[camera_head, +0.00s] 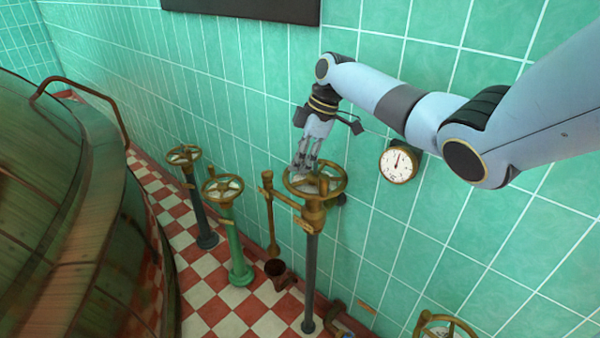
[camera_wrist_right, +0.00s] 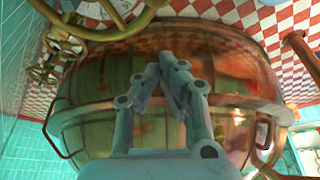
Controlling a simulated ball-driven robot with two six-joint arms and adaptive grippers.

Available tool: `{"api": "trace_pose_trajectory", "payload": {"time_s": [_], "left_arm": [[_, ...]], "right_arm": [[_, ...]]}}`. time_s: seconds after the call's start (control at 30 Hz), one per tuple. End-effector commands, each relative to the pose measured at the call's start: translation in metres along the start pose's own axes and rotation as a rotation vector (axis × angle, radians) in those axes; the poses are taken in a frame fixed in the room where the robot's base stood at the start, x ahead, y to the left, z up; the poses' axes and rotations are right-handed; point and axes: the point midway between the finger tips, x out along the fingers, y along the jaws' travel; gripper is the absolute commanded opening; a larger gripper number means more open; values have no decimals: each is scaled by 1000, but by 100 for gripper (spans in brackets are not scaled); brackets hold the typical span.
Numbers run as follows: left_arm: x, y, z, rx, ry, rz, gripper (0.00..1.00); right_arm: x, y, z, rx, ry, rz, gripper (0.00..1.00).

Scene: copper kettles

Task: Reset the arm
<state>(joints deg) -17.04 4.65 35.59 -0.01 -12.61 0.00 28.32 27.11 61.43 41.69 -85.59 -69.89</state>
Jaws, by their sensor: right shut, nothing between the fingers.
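My right arm comes in from the right in the head view and bends down at the wrist. My right gripper (camera_head: 302,168) hangs at the far left rim of the brass valve wheel (camera_head: 330,190) on its tall dark post. The gripper is shut and empty; in the right wrist view its fingertips (camera_wrist_right: 172,62) meet. From the head view I cannot tell whether the fingers touch the wheel. In the right wrist view a wheel rim (camera_wrist_right: 110,30) crosses the upper left, beside the fingers. My left gripper is not in view.
A large copper kettle (camera_head: 60,230) with a handrail fills the left. Two more valve wheels stand on a dark post (camera_head: 198,215) and a green post (camera_head: 235,240). A round gauge (camera_head: 398,164) is on the tiled wall. Another wheel (camera_head: 445,325) shows at the bottom right.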

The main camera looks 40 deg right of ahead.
Motion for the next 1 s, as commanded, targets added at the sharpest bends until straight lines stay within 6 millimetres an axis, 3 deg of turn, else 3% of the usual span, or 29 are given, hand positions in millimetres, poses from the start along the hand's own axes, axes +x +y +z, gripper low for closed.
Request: {"api": "trace_pose_trajectory", "payload": {"time_s": [0.1, 0.3, 0.67, 0.77, 0.87, 1.0], "left_arm": [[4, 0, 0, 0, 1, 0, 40], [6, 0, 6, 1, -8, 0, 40], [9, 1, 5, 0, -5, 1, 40], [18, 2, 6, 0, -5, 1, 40], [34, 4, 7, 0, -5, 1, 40], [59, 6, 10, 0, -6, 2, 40]], "right_arm": [[-24, 1, 2, -1, -2, 2, 0], [-49, 1, 0, -1, 1, -1, 0], [-49, -1, 4, 2, -3, -7, 0], [-22, -17, 16, 9, -15, -43, 0], [30, -51, 35, 28, -31, -119, 0], [120, -114, 80, 86, -88, -233, 0]]}}
